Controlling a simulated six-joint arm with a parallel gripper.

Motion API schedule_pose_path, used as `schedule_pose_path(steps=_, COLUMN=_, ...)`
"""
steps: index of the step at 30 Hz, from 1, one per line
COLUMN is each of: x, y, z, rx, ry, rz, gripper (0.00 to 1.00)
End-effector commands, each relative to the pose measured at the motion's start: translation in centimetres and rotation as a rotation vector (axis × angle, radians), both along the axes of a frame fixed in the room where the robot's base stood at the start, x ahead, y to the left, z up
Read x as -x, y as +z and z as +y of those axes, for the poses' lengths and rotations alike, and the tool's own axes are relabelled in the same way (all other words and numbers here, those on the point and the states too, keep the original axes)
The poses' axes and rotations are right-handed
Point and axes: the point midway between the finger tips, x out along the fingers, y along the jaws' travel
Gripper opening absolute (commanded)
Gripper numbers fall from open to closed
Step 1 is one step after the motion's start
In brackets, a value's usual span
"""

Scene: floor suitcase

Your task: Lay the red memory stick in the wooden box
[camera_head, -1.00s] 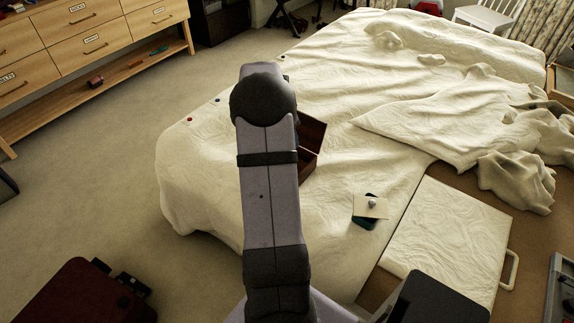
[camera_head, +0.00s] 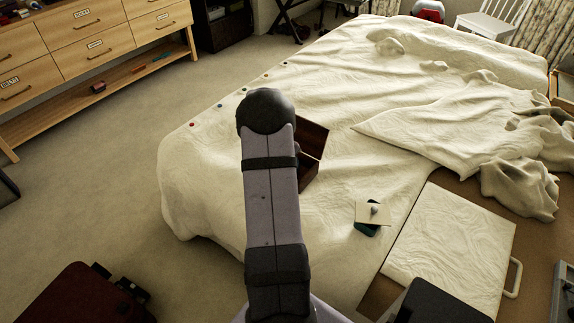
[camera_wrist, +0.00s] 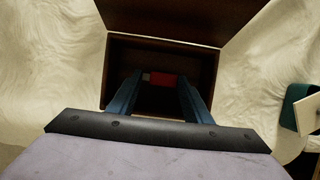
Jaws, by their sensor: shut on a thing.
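The red memory stick (camera_wrist: 167,80), with a pale metal plug at its left end, lies crosswise between the two blue fingers of my gripper (camera_wrist: 160,82) in the wrist view. My gripper is shut on it and is over the open wooden box (camera_wrist: 119,52). How far the stick is above the box floor I cannot tell. The dark brown box also shows in the head view (camera_head: 315,140), on the white-covered bed, partly hidden by my arm. Its lid (camera_wrist: 180,18) stands open on the far side in the wrist view. My gripper is hidden behind my arm in the head view.
A teal item with a pale card (camera_head: 372,212) lies on the bed right of the box. A row of small coloured buttons runs along the bed's left edge. The white cover (camera_head: 220,170) left of the box is clear.

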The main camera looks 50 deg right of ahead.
Motion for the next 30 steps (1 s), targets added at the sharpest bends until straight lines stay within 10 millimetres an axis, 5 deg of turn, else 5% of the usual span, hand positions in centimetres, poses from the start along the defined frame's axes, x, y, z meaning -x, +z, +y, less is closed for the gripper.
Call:
schedule_pose_path(steps=4, x=0.0, y=-1.6, z=0.0, rx=-0.001, ry=0.0, rz=0.0, gripper=0.24)
schedule_pose_path(steps=17, x=0.0, y=-2.1, z=0.0, rx=0.0, ry=0.0, rz=0.0, gripper=0.24)
schedule_pose_path(steps=18, x=0.0, y=-2.0, z=0.0, rx=0.0, ry=0.0, rz=0.0, gripper=0.55)
schedule_pose_path(steps=19, x=0.0, y=-2.0, z=0.0, rx=0.0, ry=0.0, rz=0.0, gripper=0.62)
schedule_pose_path(steps=30, x=0.0, y=-1.8, z=0.0, rx=0.0, ry=-0.001, rz=-0.001, gripper=0.64)
